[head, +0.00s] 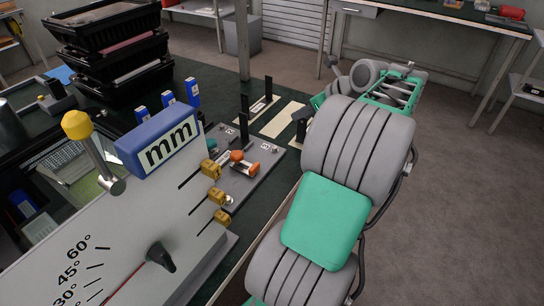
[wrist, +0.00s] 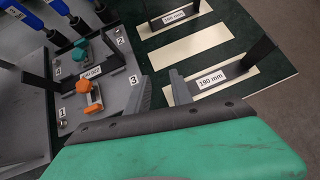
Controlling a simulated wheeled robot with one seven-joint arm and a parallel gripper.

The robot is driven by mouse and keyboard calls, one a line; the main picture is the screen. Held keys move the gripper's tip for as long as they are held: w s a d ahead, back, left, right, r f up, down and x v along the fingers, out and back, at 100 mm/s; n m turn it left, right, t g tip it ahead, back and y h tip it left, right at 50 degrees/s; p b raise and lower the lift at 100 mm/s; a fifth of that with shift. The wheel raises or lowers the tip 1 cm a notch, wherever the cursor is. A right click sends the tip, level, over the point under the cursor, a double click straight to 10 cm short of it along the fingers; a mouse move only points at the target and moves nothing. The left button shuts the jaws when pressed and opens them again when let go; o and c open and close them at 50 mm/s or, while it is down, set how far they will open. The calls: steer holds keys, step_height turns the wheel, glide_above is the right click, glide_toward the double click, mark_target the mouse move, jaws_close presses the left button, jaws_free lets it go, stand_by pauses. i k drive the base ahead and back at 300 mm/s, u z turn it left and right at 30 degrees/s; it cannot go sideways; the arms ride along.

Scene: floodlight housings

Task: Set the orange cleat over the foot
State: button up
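An orange cleat (wrist: 83,87) with a rounded knob shape is on the grey numbered plate (wrist: 64,122), near the number 1. A smaller orange piece (wrist: 94,109) lies just in front of it; I cannot tell whether it is separate. Both orange parts also show in the head view (head: 238,156). A teal part (wrist: 80,52) stands behind, near numbers 4 and 2. I cannot tell for sure which part is the foot. My gripper (wrist: 160,92) is open and empty, right of the plate.
Black uprights with 190 mm (wrist: 210,78) and 180 mm (wrist: 174,17) labels stand right of the plate, by cream strips (wrist: 202,46). In the head view a large mm gauge (head: 135,220) with yellow-brown clamps (head: 211,169) stands near left. Stacked black trays (head: 115,55) are behind.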

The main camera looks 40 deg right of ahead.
mark_target(248, 169)
steer(key=z, duration=0.9)
